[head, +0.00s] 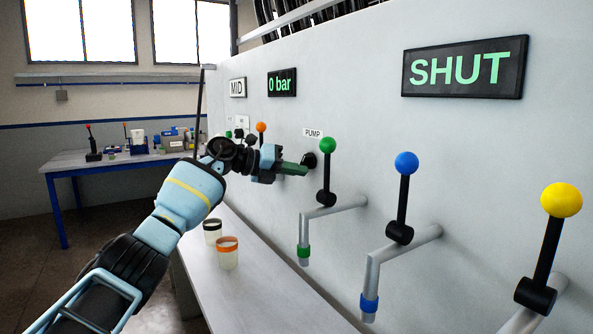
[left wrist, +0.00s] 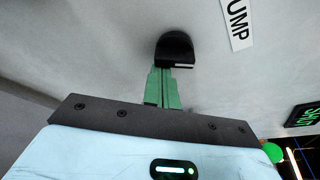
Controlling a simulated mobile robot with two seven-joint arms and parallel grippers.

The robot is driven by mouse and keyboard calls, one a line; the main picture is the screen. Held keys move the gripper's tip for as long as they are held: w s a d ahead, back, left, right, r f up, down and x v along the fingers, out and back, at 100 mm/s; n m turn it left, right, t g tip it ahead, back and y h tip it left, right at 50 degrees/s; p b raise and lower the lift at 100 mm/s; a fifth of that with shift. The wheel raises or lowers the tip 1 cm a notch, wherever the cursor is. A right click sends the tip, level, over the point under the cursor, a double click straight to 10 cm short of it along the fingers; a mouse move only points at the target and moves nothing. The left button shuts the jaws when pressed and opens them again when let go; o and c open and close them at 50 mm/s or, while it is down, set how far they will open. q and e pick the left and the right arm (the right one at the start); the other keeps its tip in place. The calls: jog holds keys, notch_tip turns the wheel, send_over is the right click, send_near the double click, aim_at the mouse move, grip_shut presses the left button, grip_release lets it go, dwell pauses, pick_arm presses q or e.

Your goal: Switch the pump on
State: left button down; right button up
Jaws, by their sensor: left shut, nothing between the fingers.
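The pump switch is a black knob (head: 309,160) on the pale wall panel, below the PUMP label (head: 313,132). It also shows in the left wrist view as a rounded black knob (left wrist: 175,46) with a thin white line along its lower edge. My left gripper (head: 303,170) is shut and empty, its green fingers pointing at the knob. In the left wrist view the fingertips (left wrist: 170,70) lie right at the knob's lower edge; I cannot tell whether they touch it. A display (head: 282,82) reads 0 bar. My right gripper is not in view.
Levers with green (head: 327,145), blue (head: 406,163) and yellow (head: 561,200) balls stand on taps right of the pump knob. A large display (head: 464,67) reads SHUT. Two cups, one orange-rimmed (head: 228,255), stand on the bench (head: 262,290) below my left arm.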

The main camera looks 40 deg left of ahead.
pick_arm(q)
jog(key=shift+a+m+y, duration=0.2)
jog(key=shift+m+y, duration=0.4)
jog(key=shift+m, duration=0.4)
dwell(0.4)
jog(key=shift+w, duration=0.1)
